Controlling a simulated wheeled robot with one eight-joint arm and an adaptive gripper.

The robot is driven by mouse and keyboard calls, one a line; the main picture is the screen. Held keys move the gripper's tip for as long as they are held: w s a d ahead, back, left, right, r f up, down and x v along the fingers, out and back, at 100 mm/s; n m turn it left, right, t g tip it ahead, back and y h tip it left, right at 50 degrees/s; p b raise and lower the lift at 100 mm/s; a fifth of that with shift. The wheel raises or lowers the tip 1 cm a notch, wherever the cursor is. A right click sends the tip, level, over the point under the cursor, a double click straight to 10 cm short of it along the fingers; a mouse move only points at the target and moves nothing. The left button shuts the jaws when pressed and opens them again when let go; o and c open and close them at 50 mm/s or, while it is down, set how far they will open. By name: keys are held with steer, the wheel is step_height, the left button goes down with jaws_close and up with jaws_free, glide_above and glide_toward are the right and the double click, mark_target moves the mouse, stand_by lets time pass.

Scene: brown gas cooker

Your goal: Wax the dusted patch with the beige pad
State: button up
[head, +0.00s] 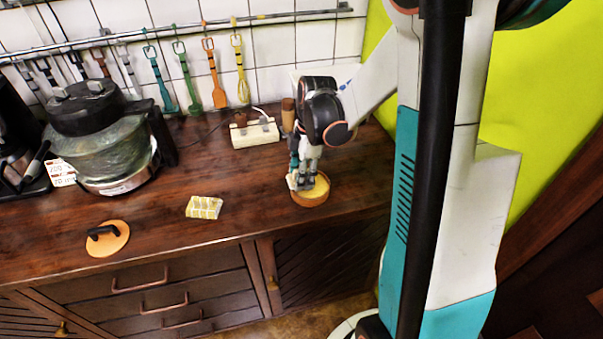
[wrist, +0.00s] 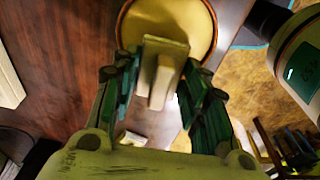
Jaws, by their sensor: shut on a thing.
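My gripper (head: 304,181) is over the round yellow-topped tin (head: 318,197) near the counter's right front. In the wrist view my gripper (wrist: 160,85) is shut on a beige block, which I take to be the beige pad (wrist: 166,49). The pad overlaps the tin (wrist: 203,18), which has a brown rim and a yellowish inside. I cannot tell whether the pad touches it. I cannot make out a dusted patch on the dark wood.
A yellow-and-white checked block (head: 204,207) lies left of the tin. An orange disc with a black handle (head: 107,237) lies at the front edge. A large glass-bowled cooker (head: 108,145) stands at left. A white socket block (head: 254,133) is behind. Utensils hang on the wall.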

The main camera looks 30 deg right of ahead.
steer(key=shift+f+b, duration=0.6)
stand_by(1.0)
stand_by(0.3)
steer(key=shift+r+p, duration=2.5)
steer(key=shift+r, duration=1.05)
